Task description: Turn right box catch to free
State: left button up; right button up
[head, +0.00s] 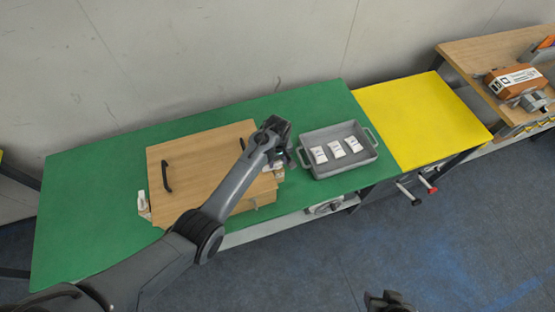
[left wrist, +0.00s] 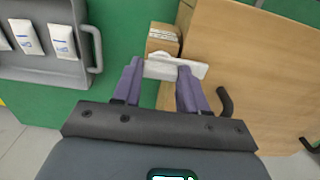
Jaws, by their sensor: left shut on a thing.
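The wooden box (head: 205,150) stands on the green table and has a flat lid with a dark handle (head: 167,176). The white right catch (left wrist: 175,69) is at the box's side, beside a small wooden block (left wrist: 162,40). My left gripper (head: 284,158) is at the box's right side. In the left wrist view its purple fingers (left wrist: 158,88) are shut on the right catch, which lies crosswise between them. In the head view the gripper hides most of this catch. A white left catch (head: 143,204) shows at the box's left side. My right gripper (head: 388,301) shows only partly at the bottom edge.
A grey tray (head: 343,172) with three white packets stands close to the right of my left gripper. A yellow surface (head: 420,120) adjoins the green table (head: 95,200). An orange device (head: 513,82) lies on a wooden bench at the far right.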

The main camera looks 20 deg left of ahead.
pick_arm(q)
jog(key=shift+r+m+p, duration=0.15)
jog(key=shift+m+p, duration=1.2)
jog(key=shift+m, duration=0.25)
jog(key=m+p, duration=0.2)
jog(key=m, duration=0.7)
jog(key=shift+p, duration=0.4)
jog(key=m, duration=0.3)
jog(key=shift+m, duration=1.3)
jog(key=o, duration=1.1)
jog(key=shift+c, duration=0.2)
